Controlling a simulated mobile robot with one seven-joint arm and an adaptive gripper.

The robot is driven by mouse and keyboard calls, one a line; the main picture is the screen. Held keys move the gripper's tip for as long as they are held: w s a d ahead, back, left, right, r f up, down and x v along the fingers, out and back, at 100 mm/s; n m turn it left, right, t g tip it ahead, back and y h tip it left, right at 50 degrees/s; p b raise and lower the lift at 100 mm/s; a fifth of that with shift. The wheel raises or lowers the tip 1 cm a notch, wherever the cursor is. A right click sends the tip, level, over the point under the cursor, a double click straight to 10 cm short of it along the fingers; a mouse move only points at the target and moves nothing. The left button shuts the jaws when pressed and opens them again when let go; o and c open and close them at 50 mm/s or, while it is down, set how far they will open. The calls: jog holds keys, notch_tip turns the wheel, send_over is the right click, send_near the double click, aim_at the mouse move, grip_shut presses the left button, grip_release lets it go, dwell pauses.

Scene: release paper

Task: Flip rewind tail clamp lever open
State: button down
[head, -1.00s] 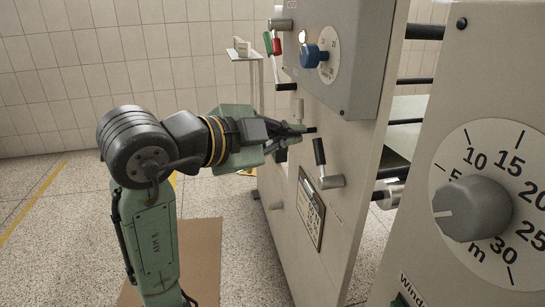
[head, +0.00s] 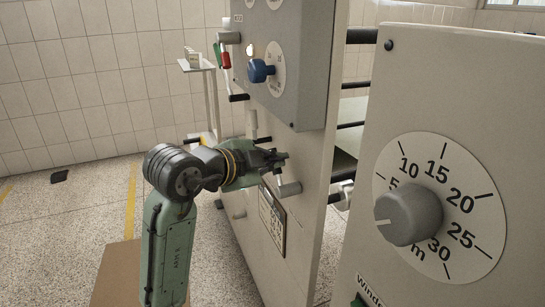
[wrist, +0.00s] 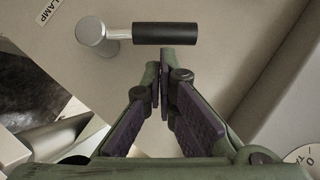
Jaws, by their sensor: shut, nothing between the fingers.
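The clamp lever has a round metal hub, which shows in the head view (head: 289,188) on the light machine panel. In the wrist view its black grip (wrist: 165,33) points right from the metal hub (wrist: 90,31), with part of a label reading "LAMP" beside it. My gripper (wrist: 164,52) is shut and empty. Its fingertips are just below the middle of the black grip in the wrist view; I cannot tell whether they touch it. In the head view my gripper (head: 283,158) is at the panel just above the hub and hides most of the grip.
A grey control box (head: 300,60) with a blue knob (head: 261,70) juts out above my gripper. A large dial (head: 410,215) on a nearer panel stands at the right. Another metal post (head: 251,124) sticks out behind my gripper.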

jog(key=shift+w+f, duration=0.1)
jog(key=shift+w, duration=0.1)
jog(key=shift+w+a+f+n+g, duration=0.15)
jog(key=shift+w+f, duration=0.05)
jog(key=shift+w, duration=0.2)
jog(key=shift+w+a+f+n+g, duration=0.15)
jog(key=shift+w, duration=0.2)
jog(key=shift+r, duration=0.15)
